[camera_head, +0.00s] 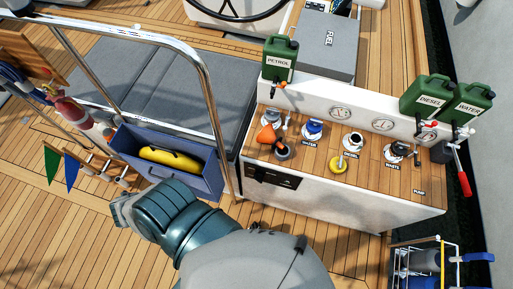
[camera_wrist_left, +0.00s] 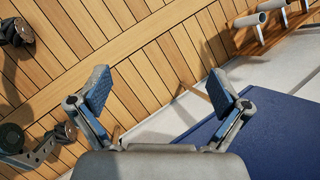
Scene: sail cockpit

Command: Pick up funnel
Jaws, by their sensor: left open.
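The orange funnel (camera_head: 268,136) rests tilted on the wooden top of the white counter, at its left end in the head view. It leans by a dark round fitting (camera_head: 282,152). My left gripper (camera_wrist_left: 160,92) is open and empty in the left wrist view, with its two blue-padded fingers spread above the deck. In the head view only its grey end (camera_head: 121,208) shows beyond my teal arm joint, low and left of the counter, well apart from the funnel. The funnel is not in the left wrist view. My right gripper is not in view.
A blue bin (camera_head: 205,181) with a yellow item stands near my left gripper, under a metal rail (camera_head: 212,100). Several deck fittings, a petrol can (camera_head: 280,58), a diesel can (camera_head: 427,95) and a water can (camera_head: 462,103) crowd the counter. The deck at left is mostly clear.

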